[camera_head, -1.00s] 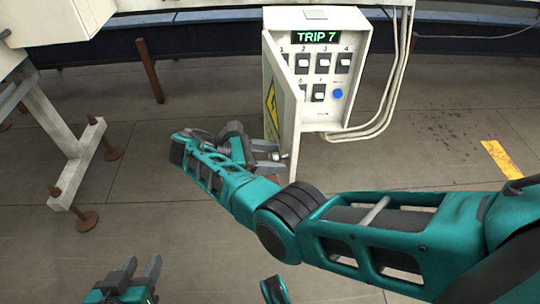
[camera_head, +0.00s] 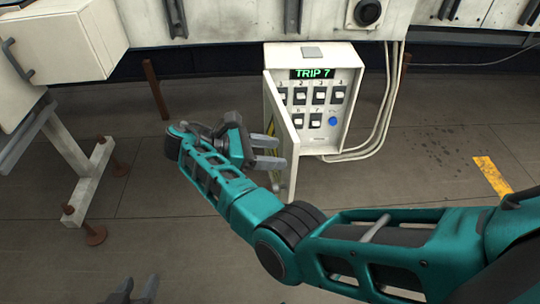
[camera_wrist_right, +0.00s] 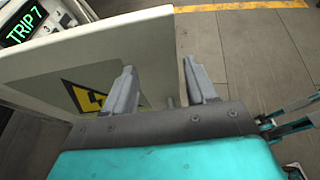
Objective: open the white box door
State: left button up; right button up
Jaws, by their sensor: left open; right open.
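The white box (camera_head: 343,82) stands on the floor in the upper middle of the head view. Its door (camera_head: 287,128) is hinged on the left and stands open, swung out toward me. Switches, a blue button and a green "TRIP 7" display show inside. My right gripper (camera_head: 279,153) is open at the door's outer side, its fingers overlapping the door in the picture. In the right wrist view the door (camera_wrist_right: 130,42) with a yellow warning sign lies beyond the open fingers; contact cannot be told. My left gripper (camera_head: 139,284) is open and empty at the bottom left, partly cut off.
Grey conduits (camera_head: 385,112) run down the box's right side. A white cabinet (camera_head: 75,45) and a white support leg (camera_head: 92,185) with rusty feet stand at left. A white wall unit (camera_head: 240,20) spans the back. The floor in front of the door is clear.

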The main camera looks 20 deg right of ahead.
aim_at(290, 138)
notch_tip(290, 138, up, 5)
jog(key=shift+r+p, duration=0.2)
jog(key=shift+p, duration=1.05)
pick_arm(q)
notch_tip(290, 138, up, 4)
jog(key=shift+r, duration=0.15)
pick_arm(e)
jog(key=shift+r, duration=0.65)
pick_arm(q)
jog(key=shift+d, duration=0.1)
